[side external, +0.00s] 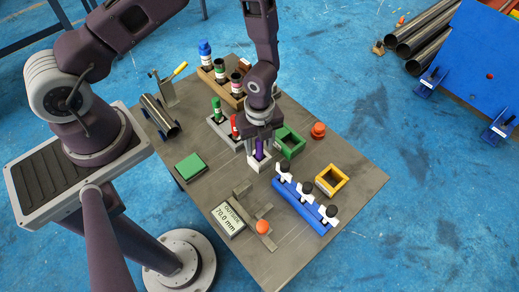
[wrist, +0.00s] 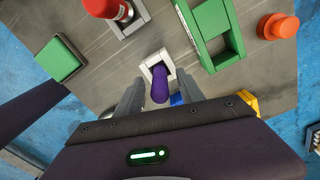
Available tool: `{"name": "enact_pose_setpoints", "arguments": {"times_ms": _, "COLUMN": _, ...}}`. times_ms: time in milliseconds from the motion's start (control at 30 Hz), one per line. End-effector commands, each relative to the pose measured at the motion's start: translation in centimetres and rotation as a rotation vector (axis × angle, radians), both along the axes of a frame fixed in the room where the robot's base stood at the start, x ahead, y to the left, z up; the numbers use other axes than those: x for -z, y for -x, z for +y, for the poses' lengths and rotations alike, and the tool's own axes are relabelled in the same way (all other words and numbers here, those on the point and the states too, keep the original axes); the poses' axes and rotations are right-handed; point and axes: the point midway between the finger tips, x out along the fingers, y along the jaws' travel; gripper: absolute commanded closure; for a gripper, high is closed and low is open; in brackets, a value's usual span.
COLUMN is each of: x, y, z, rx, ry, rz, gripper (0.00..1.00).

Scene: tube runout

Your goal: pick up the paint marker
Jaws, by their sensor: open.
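A purple marker, seemingly the paint marker (wrist: 160,86), stands upright in a small white square holder (wrist: 150,62) on the grey worktable. It also shows in the side external view (side external: 259,150), partly hidden by the fingers. My gripper (wrist: 157,84) is open, with one finger on each side of the purple marker. In the side external view my gripper (side external: 261,138) is directly above the white holder, pointing down. I cannot tell whether the fingers touch the marker.
A green frame (side external: 290,142) stands just right of the holder and a red marker (side external: 234,125) just left. A yellow frame (side external: 331,180), a blue rack (side external: 302,203) with white clips, and a display block (side external: 229,220) are nearby. A green pad (side external: 190,167) lies left.

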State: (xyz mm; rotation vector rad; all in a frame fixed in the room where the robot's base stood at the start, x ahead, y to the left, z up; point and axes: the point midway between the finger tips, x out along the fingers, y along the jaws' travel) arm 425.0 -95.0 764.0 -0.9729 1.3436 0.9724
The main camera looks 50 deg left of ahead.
Motion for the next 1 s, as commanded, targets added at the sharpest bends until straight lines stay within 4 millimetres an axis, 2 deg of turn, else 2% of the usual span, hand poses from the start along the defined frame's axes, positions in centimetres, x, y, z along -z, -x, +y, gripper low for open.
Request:
{"name": "enact_pose_setpoints", "arguments": {"times_ms": 100, "x": 0.8, "y": 0.0, "z": 0.0, "rx": 0.0, "ry": 0.0, "rz": 0.0, "gripper": 0.55}}
{"name": "enact_pose_setpoints", "arguments": {"times_ms": 267, "x": 0.8, "y": 0.0, "z": 0.0, "rx": -0.001, "ry": 0.0, "rz": -0.001, "gripper": 0.55}}
{"name": "enact_pose_setpoints", "arguments": {"times_ms": 500, "x": 0.7, "y": 0.0, "z": 0.0, "rx": -0.002, "ry": 0.0, "rz": 0.0, "gripper": 1.0}}
{"name": "enact_pose_setpoints", "arguments": {"times_ms": 833, "x": 0.5, "y": 0.0, "z": 0.0, "rx": -0.003, "ry": 0.0, "rz": -0.001, "gripper": 1.0}}
{"name": "enact_pose_setpoints", "arguments": {"times_ms": 933, "x": -1.1, "y": -0.2, "z": 0.0, "rx": -0.005, "ry": 0.002, "rz": -0.005, "gripper": 1.0}}
{"name": "enact_pose_setpoints", "arguments": {"times_ms": 1000, "x": -3.0, "y": -0.2, "z": 0.0, "rx": -0.006, "ry": 0.002, "rz": -0.006, "gripper": 1.0}}
